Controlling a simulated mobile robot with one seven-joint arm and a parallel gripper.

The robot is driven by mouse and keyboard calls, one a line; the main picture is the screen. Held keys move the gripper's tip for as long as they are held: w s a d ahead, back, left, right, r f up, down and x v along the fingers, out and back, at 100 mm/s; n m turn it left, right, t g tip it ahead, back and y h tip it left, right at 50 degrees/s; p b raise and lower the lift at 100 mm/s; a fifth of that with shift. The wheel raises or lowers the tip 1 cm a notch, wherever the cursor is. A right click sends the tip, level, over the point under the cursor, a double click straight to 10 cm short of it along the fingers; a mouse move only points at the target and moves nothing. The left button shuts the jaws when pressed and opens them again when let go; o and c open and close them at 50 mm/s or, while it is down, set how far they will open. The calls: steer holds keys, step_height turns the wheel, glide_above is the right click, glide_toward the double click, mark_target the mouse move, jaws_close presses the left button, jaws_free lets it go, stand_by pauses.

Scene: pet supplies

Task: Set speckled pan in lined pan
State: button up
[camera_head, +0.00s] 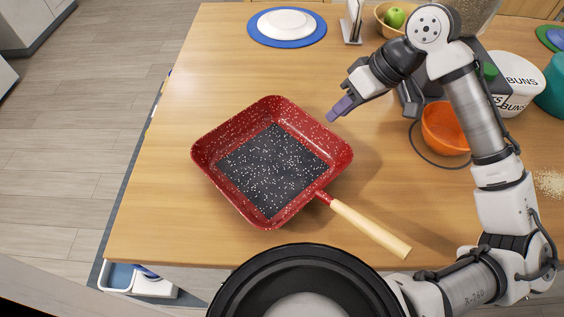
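A red square pan (205,152) with white specks lies upright on the wooden table. Its flat inner floor is dark with white specks, and its pale wooden handle (370,228) points to the lower right. It is the only pan I can make out, and I see no separate lined pan. My gripper (338,109) is above the table, to the upper right of the pan and apart from it. Its purple-grey fingers point down and left, seen from the side. I see nothing held, but the gap between the fingers does not show.
A blue plate (257,36) under a white one (286,22) is at the back. A napkin holder (351,22), an apple bowl (382,18), an orange bowl (443,128) and a white canister (519,77) stand behind or beside my arm. The table's left side is clear.

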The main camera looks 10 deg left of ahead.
mark_target(324, 126)
steer(key=x, duration=0.3)
steer(key=shift+p+x, duration=1)
steer(key=shift+x, duration=1.55)
jaws_close()
steer(key=shift+r, duration=0.1)
